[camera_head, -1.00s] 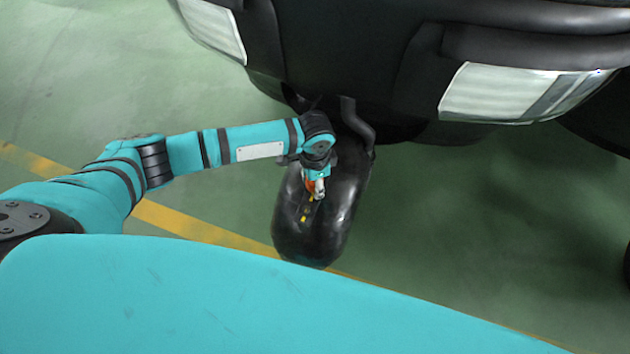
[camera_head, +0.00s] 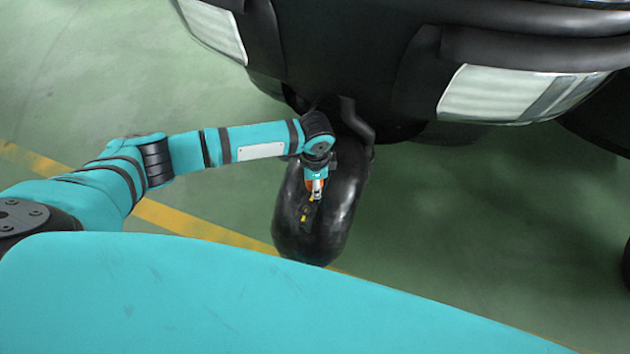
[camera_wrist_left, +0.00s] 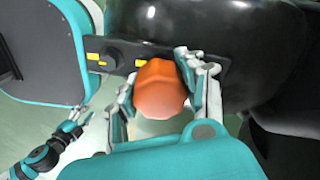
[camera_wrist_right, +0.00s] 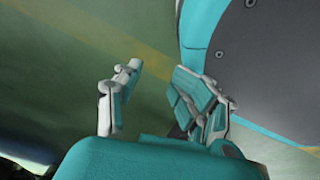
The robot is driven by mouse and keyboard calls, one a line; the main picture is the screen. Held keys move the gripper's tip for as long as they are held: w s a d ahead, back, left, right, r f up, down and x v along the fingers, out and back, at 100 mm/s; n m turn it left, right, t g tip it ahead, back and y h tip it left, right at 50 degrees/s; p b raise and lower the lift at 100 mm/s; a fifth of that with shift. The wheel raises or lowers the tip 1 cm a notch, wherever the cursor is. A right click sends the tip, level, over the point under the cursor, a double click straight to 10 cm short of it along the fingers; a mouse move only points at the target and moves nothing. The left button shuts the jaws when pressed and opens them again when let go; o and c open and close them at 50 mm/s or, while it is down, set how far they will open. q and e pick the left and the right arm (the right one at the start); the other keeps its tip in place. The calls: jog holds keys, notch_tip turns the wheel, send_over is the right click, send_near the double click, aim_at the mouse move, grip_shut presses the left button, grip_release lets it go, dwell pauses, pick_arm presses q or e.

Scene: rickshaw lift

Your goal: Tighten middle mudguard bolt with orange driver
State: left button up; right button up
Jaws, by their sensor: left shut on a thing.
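The black mudguard (camera_head: 340,225) hangs below the front of the vehicle. It carries a dark strip with yellow marks, and one round black bolt (camera_wrist_left: 112,59) shows on the strip in the left wrist view. My left gripper (camera_head: 316,192) is over the strip, its fingers closed around the orange driver (camera_wrist_left: 160,92). The driver's rounded orange end faces the left wrist camera. Its tip is hidden, so I cannot tell whether it touches a bolt. My right gripper (camera_wrist_right: 162,88) is open and empty, out of the head view.
The vehicle's dark front (camera_head: 340,60) with pale lamps (camera_head: 505,92) is just above my left wrist. My own teal body fills the bottom of the head view. Green floor with a yellow line (camera_head: 190,222) is clear at both sides.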

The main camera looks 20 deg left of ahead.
pick_arm(q)
jog(key=shift+w+a+m, duration=0.1)
jog(key=shift+a+m, duration=0.15)
jog(key=shift+m, duration=0.25)
pick_arm(e)
jog(key=shift+s+d+f, duration=0.4)
jog(key=shift+s+d, duration=0.05)
jog(key=shift+s, duration=0.25)
pick_arm(q)
jog(key=shift+r+p, duration=0.2)
jog(key=shift+p, duration=0.25)
pick_arm(e)
jog(key=shift+s+d, duration=0.1)
jog(key=shift+s, duration=0.15)
pick_arm(q)
jog(key=shift+r+p, duration=0.3)
jog(key=shift+p, duration=0.1)
jog(key=shift+r+p, duration=0.25)
jog(key=shift+p, duration=0.05)
jog(key=shift+d+r+p, duration=0.15)
jog(key=shift+r+p, duration=0.4)
jog(key=shift+p, duration=0.15)
jog(key=shift+r+p, duration=0.15)
jog(key=shift+p, duration=0.15)
pick_arm(e)
jog(key=s+g, duration=0.1)
jog(key=s, duration=0.8)
jog(key=shift+d+r, duration=0.25)
jog(key=shift+d, duration=0.2)
jog(key=shift+w, duration=0.1)
